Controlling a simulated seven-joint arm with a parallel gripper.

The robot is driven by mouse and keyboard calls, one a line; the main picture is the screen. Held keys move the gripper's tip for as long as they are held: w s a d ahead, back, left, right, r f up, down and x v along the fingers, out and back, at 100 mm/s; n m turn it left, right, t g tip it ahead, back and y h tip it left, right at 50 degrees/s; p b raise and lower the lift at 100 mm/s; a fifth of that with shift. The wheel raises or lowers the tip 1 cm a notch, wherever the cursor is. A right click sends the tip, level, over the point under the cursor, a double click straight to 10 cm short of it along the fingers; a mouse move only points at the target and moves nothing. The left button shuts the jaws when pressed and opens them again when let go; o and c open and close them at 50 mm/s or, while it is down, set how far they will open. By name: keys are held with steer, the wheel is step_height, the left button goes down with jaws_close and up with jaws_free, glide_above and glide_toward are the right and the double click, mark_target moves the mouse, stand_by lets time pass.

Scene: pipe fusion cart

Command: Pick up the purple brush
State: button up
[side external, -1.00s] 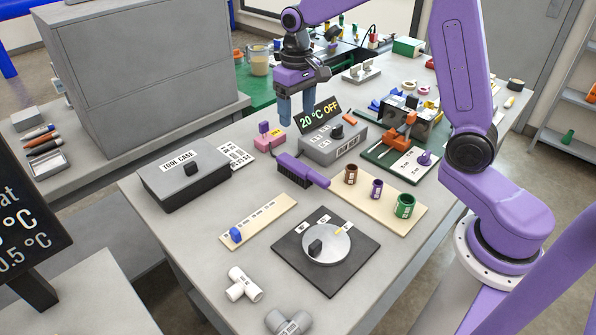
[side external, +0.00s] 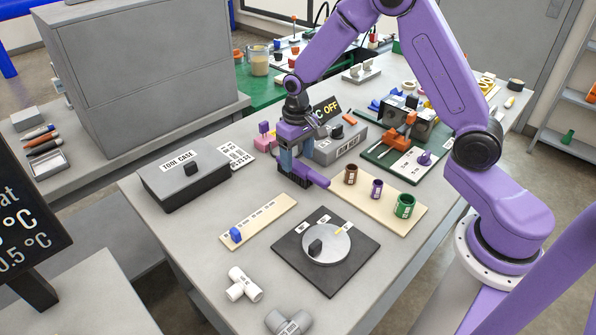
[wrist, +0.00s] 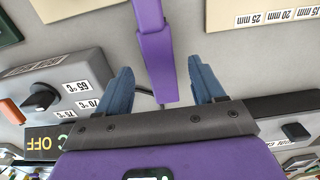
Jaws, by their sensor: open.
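The purple brush (side external: 313,177) lies on the grey cart top with its dark bristles toward the left in the side view. Its purple handle also shows in the wrist view (wrist: 155,62), running between my two blue fingers. My gripper (side external: 288,164) is low over the brush, pointing down, at the bristle end in the side view. In the wrist view my gripper (wrist: 169,84) is open, with one finger on each side of the brush and gaps visible on both sides. The bristles are partly hidden by the fingers in the side view.
The grey heater box (side external: 338,147) stands close behind the brush. A beige board (side external: 345,196) with brown, purple and green sockets lies right of it. The black tool case (side external: 184,182) is to the left. A dark plate with a round disc (side external: 326,244) lies in front.

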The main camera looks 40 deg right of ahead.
mark_target(298, 165)
steer(key=shift+s+f, duration=0.1)
steer(key=shift+f, duration=1.9)
steer(key=c, duration=1.1)
